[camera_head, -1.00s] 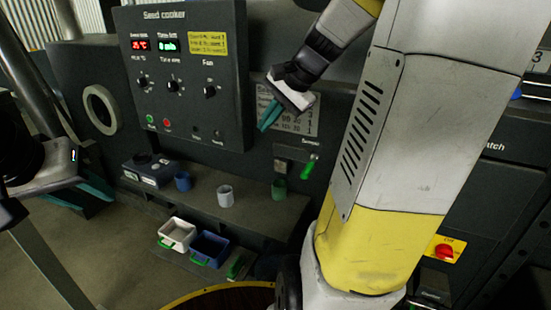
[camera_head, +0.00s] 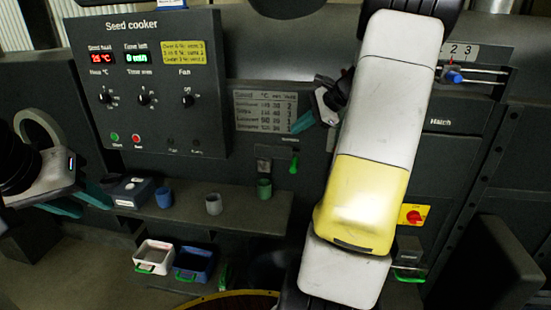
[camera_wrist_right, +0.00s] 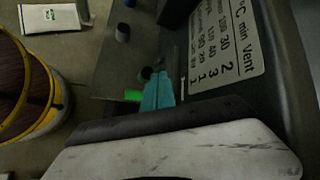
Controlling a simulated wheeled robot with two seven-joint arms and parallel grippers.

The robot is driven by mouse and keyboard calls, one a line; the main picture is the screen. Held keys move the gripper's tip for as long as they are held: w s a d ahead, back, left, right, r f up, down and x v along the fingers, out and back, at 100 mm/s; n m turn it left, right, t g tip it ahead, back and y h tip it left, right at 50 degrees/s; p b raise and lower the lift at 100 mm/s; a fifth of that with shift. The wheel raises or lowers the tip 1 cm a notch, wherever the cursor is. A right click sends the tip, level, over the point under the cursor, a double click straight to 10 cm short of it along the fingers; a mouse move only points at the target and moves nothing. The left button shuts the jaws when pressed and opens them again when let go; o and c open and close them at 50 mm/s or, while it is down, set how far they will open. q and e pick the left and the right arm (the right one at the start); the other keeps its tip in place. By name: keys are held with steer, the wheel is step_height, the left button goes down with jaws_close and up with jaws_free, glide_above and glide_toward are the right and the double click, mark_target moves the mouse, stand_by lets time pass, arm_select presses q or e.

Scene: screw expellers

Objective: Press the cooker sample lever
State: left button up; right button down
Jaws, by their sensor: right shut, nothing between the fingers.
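The sample lever (camera_head: 294,163) is a small green handle hanging below a small label on the dark machine front, above the shelf. A bright green piece, likely its handle, shows in the right wrist view (camera_wrist_right: 133,96) just left of my fingertips. My right gripper (camera_head: 302,123) is shut and empty, with teal fingers pointing down-left. In the head view it is above the lever, beside the printed table's right edge. Its closed fingers also show in the wrist view (camera_wrist_right: 158,88); I cannot tell whether they touch the lever. My left gripper (camera_head: 80,201) is open and empty at the left.
The Seed cooker panel (camera_head: 150,85) is left of the right gripper. The shelf (camera_head: 240,212) below holds a blue cup (camera_head: 163,197), a grey cup (camera_head: 213,204) and a green cup (camera_head: 264,187). A white bin (camera_head: 154,257) and a blue bin (camera_head: 195,264) are lower.

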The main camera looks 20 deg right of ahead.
mark_target(296, 163)
steer(key=shift+f, duration=4.35)
steer(key=shift+f, duration=0.1)
steer(key=shift+f, duration=0.3)
steer(key=shift+f, duration=1.6)
steer(key=shift+r, duration=2.05)
steer(key=shift+r, duration=0.1)
